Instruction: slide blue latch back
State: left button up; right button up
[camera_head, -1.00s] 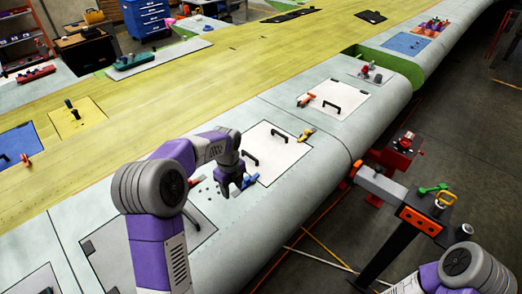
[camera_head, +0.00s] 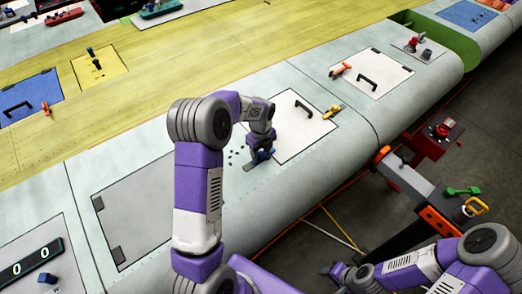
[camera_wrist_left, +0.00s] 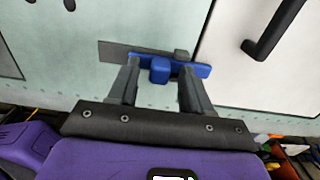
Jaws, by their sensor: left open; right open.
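The blue latch (camera_wrist_left: 160,68) is a flat blue bar with a raised knob, set on a grey plate (camera_wrist_left: 118,50) on the wing skin beside a white panel. In the head view the latch (camera_head: 254,161) shows small at the panel's lower left corner, partly hidden by my gripper. My left gripper (camera_wrist_left: 158,84) is open, its two fingers apart at the latch, one on each side of the knob; I cannot tell whether they touch it. In the head view my left gripper (camera_head: 258,150) is over the latch. My right gripper (camera_head: 350,274) is open and empty at the bottom, off the wing.
The white panel (camera_head: 294,134) has a black handle (camera_head: 302,112) and a yellow latch (camera_head: 332,112). Another white panel (camera_head: 384,82) with an orange latch (camera_head: 341,70) lies further along. A stand (camera_head: 440,205) with a green clamp is at right, near my right arm.

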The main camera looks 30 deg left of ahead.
pick_arm(q)
grip_shut()
dwell(0.3)
